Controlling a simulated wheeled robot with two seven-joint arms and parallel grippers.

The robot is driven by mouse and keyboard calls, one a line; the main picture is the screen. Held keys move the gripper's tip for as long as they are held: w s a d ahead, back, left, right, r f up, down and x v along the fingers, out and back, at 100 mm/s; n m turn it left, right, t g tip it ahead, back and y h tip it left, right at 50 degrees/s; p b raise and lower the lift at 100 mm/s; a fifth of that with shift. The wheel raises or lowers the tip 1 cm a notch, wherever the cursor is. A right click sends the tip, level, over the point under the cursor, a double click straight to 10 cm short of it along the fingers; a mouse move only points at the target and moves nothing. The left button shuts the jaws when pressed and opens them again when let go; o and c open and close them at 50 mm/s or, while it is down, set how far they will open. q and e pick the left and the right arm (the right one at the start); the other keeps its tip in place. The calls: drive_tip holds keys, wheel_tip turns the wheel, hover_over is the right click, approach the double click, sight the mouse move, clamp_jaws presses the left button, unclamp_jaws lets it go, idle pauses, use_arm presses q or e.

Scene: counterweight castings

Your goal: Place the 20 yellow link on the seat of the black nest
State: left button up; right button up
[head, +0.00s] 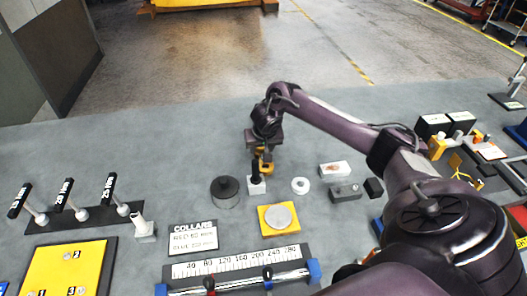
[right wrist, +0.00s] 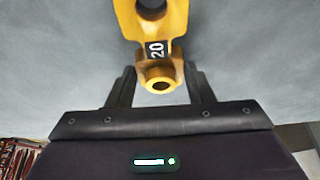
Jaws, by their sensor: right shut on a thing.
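A round black piece with a raised middle (head: 225,190) stands just left; I cannot tell for sure which black piece is the nest. My left gripper is not in view.
A COLLARS card (head: 193,237) and ruler (head: 237,262) are in front.

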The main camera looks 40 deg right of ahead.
drive_tip(key=c, duration=0.5)
clamp_jaws()
drive_tip(key=shift+r, duration=0.15)
